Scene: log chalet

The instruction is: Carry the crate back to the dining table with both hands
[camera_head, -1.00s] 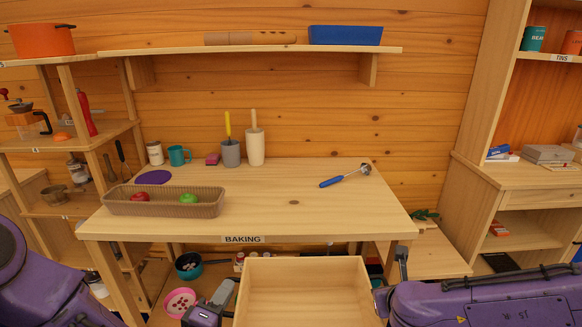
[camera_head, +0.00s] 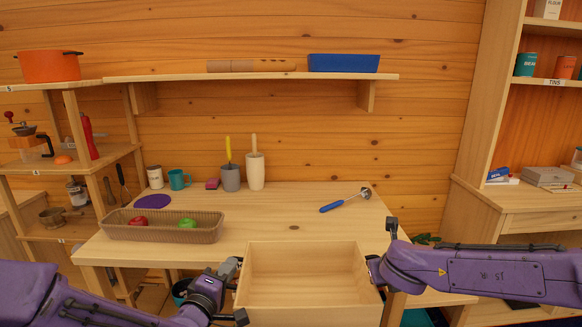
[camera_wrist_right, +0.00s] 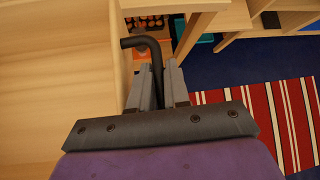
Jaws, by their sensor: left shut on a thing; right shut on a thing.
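The crate (camera_head: 303,312) is an empty, open-topped box of pale wood at the bottom middle of the head view, in front of the baking table (camera_head: 252,226). My left gripper (camera_head: 238,272) is shut at the crate's left side. My right gripper (camera_head: 374,268) is shut at its right side. In the right wrist view the right gripper's fingers (camera_wrist_right: 160,85) close on a dark bent handle beside the crate's pale wall (camera_wrist_right: 60,80). The left grip itself is partly hidden. No table recognisable as the dining table shows.
On the baking table stand a brown basket (camera_head: 160,233) with a red and a green item, a purple disc (camera_head: 153,201), a teal mug (camera_head: 178,180) and a blue-handled tool (camera_head: 345,200). Shelves flank it. A red striped rug (camera_wrist_right: 290,120) lies on the blue floor.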

